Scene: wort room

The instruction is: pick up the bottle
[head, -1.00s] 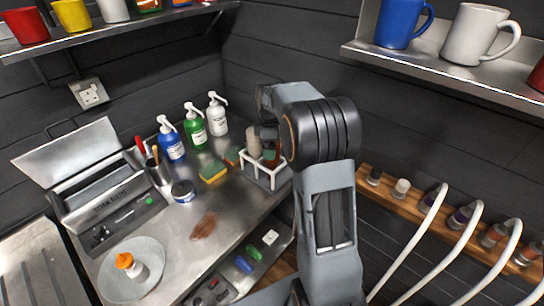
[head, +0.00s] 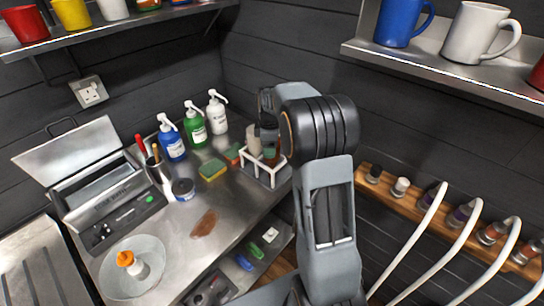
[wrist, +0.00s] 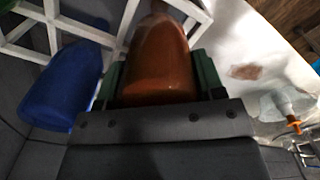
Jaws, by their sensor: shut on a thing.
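A brown-amber bottle (wrist: 158,65) stands between my jaws in the wrist view. My gripper (wrist: 160,80) is shut on it, with a green jaw on each side. The bottle's far end reaches toward the white bars of a rack (wrist: 75,22). In the head view a brown part of the bottle (head: 271,153) shows at the white rack (head: 262,176), just left of my arm. My arm hides most of the gripper there. I cannot tell whether the bottle is clear of the rack.
A blue object (wrist: 65,85) lies close left of my gripper. Blue (head: 172,140), green (head: 195,126) and white (head: 217,113) pump bottles stand behind the rack. Shelves with mugs hang above.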

